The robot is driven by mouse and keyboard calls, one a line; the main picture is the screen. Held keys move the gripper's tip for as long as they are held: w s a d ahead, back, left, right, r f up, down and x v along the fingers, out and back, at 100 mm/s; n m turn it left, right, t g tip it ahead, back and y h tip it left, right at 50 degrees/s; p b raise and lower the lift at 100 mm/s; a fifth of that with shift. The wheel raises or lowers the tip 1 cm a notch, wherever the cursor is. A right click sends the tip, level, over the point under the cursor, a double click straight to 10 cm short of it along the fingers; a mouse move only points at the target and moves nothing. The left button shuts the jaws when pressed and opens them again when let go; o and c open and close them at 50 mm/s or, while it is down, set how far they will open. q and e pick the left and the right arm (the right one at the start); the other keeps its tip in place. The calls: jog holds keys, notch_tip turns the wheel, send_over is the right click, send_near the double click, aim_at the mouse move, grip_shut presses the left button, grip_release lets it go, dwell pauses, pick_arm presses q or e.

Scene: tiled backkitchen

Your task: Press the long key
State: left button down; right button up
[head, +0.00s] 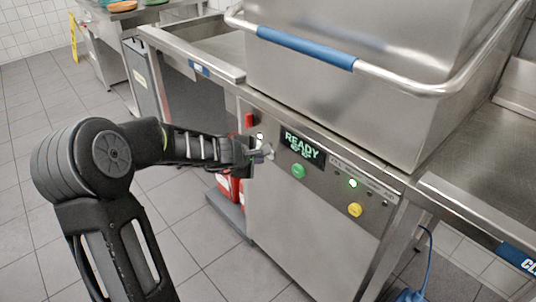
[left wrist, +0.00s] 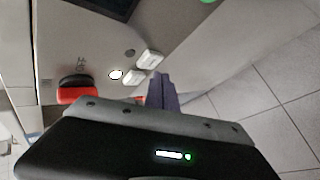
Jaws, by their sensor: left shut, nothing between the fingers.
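My left gripper (head: 266,153) is shut and empty, in front of the steel machine's control panel, just left of the READY display (head: 303,147). In the left wrist view its fingers (left wrist: 161,88) end close to two small pale keys, an upper one (left wrist: 149,59) and a lower one (left wrist: 133,78). Part of the lower key lies near the fingers; I cannot tell which key is the longer or whether the fingertips touch either. In the head view the gripper largely hides the keys. My right gripper is not in view.
A red switch (head: 249,120) and a lit white lamp (left wrist: 115,75) sit beside the keys. A green button (head: 298,171) and a yellow button (head: 355,209) are farther right. The hood's blue-gripped handle (head: 305,47) juts out above. Tiled floor is open at left.

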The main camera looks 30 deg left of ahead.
pick_arm(q)
jog(key=shift+w, duration=0.1)
jog(key=shift+w+d, duration=0.1)
jog(key=shift+w, duration=0.2)
jog(key=shift+w+d, duration=0.15)
jog(key=shift+w, duration=0.35)
dwell(0.8)
jog(key=shift+s, duration=0.1)
jog(key=shift+s+a, duration=0.2)
jog(key=shift+s, duration=0.6)
jog(key=shift+s+a+b, duration=0.2)
jog(key=shift+s+a, duration=0.05)
jog(key=shift+s, duration=0.55)
jog(key=shift+s+a+b, duration=0.25)
jog(key=shift+s, duration=0.55)
jog(key=shift+s+a+b, duration=0.2)
jog(key=shift+s+a, duration=0.05)
jog(key=shift+s, duration=0.55)
jog(key=shift+a, duration=0.1)
